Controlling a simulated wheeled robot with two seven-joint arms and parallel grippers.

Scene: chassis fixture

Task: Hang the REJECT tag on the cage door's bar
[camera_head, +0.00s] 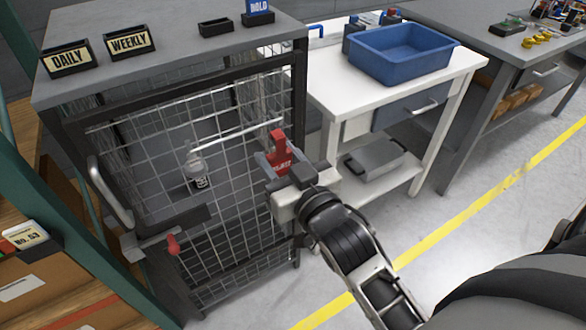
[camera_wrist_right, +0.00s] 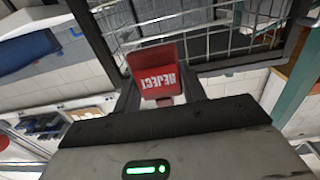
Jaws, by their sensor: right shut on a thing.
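The red REJECT tag (camera_head: 279,148) is held upright by my right gripper (camera_head: 277,165) in front of the cage door's upper right part. The tag also shows in the right wrist view (camera_wrist_right: 158,75), its white lettering upside down, between the fingers of the right gripper (camera_wrist_right: 160,97). The cage door's bar (camera_head: 235,128) is a bright rod across the mesh. The tag's top is just below the bar's right end; I cannot tell whether they touch. My left gripper is not in view.
The wire cage (camera_head: 300,75) has a door handle (camera_head: 108,190) on the left. DAILY (camera_head: 66,59) and WEEKLY (camera_head: 130,42) holders and a blue HOLD tag (camera_head: 258,8) stand on top. A white table (camera_head: 330,80) with a blue bin (camera_head: 402,55) is to the right.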

